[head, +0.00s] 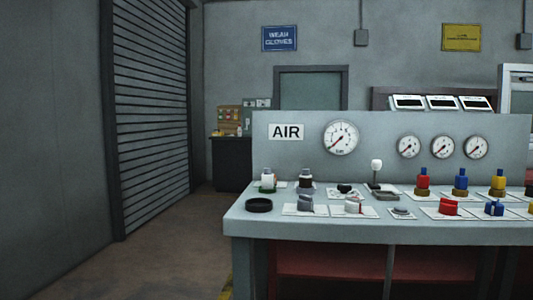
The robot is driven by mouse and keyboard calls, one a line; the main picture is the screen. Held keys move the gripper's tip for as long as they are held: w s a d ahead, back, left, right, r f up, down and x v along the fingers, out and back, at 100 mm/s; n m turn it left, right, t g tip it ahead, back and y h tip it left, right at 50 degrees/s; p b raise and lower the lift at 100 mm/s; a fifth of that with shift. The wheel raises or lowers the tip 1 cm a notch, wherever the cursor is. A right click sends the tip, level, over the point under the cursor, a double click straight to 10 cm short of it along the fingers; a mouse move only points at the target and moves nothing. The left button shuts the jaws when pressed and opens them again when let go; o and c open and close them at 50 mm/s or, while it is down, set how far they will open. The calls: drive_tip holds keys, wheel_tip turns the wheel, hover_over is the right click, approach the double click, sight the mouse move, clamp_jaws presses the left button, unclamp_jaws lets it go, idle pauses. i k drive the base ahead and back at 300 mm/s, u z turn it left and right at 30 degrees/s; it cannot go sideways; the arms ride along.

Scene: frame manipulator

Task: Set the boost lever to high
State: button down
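A lever with a white knob (376,165) stands upright on a dark base on the top of a grey console (390,228). I cannot read a label beside it, so I cannot tell whether it is the boost lever or which setting it is at. My gripper is not in this view.
The console carries red, blue and yellow valves (461,182) at right, grey and red knobs (352,205), and a black ring (259,205) at front left. Round gauges (341,138) and an AIR sign (286,132) are on its back panel. Floor is clear at left, beside the shutter (152,115).

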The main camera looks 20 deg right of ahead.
sight(375, 164)
drive_tip(key=u, duration=0.15)
drive_tip(key=k, duration=0.9)
drive_tip(key=z, duration=1)
drive_tip(key=i, duration=1)
